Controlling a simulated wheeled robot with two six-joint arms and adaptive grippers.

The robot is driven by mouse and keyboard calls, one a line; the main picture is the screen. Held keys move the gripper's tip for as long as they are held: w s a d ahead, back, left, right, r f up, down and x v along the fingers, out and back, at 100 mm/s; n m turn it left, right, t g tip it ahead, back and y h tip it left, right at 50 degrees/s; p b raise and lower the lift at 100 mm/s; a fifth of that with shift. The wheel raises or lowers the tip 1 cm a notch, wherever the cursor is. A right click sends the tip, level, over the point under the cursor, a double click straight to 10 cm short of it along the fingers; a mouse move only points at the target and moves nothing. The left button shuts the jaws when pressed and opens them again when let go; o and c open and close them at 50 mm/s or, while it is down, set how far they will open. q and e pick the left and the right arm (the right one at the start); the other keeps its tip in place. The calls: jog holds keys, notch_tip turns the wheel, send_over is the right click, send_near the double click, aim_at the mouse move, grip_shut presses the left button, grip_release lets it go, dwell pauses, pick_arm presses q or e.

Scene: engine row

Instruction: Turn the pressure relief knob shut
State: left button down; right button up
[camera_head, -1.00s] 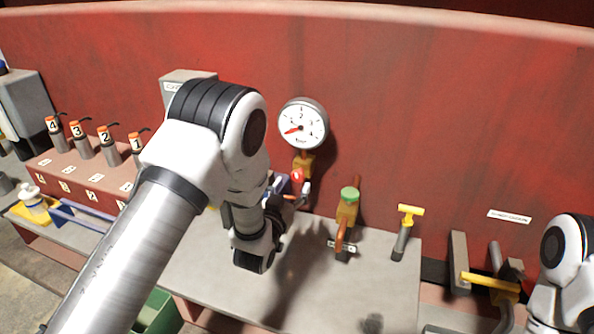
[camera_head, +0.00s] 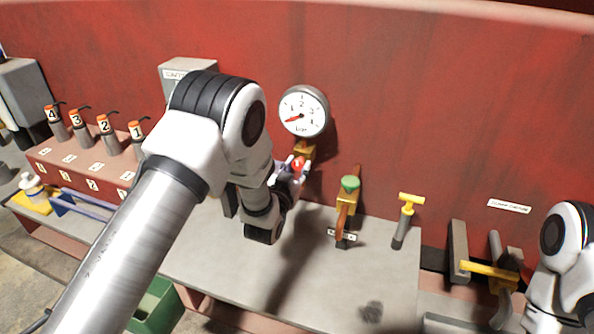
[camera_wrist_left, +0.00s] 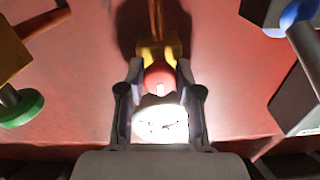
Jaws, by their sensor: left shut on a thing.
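The red knob (camera_head: 298,163) sits on a brass fitting (camera_head: 304,148) under a round white pressure gauge (camera_head: 304,111) on the red wall. My left gripper (camera_head: 294,170) is at the knob. In the left wrist view, the red knob (camera_wrist_left: 158,76) lies between the two fingertips of the gripper (camera_wrist_left: 160,82), which is shut on it. The brass fitting (camera_wrist_left: 158,50) shows just beyond. The gauge's red needle points to the lower left. My right arm shows at the right edge, but its gripper is not seen.
A green-topped valve (camera_head: 349,186) and a yellow T-handle (camera_head: 409,202) stand right of the knob. A grey box (camera_head: 187,67) is on the wall behind my arm. Orange-capped numbered levers (camera_head: 104,126) stand left. The grey bench top (camera_head: 330,285) is clear in front.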

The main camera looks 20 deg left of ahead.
pick_arm(q)
jog(key=c, duration=0.8)
grip_release()
jog(key=shift+o, duration=0.2)
jog(key=shift+r, duration=0.1)
jog(key=shift+s, duration=0.1)
jog(key=s, duration=1.2)
jog(key=shift+a, duration=0.2)
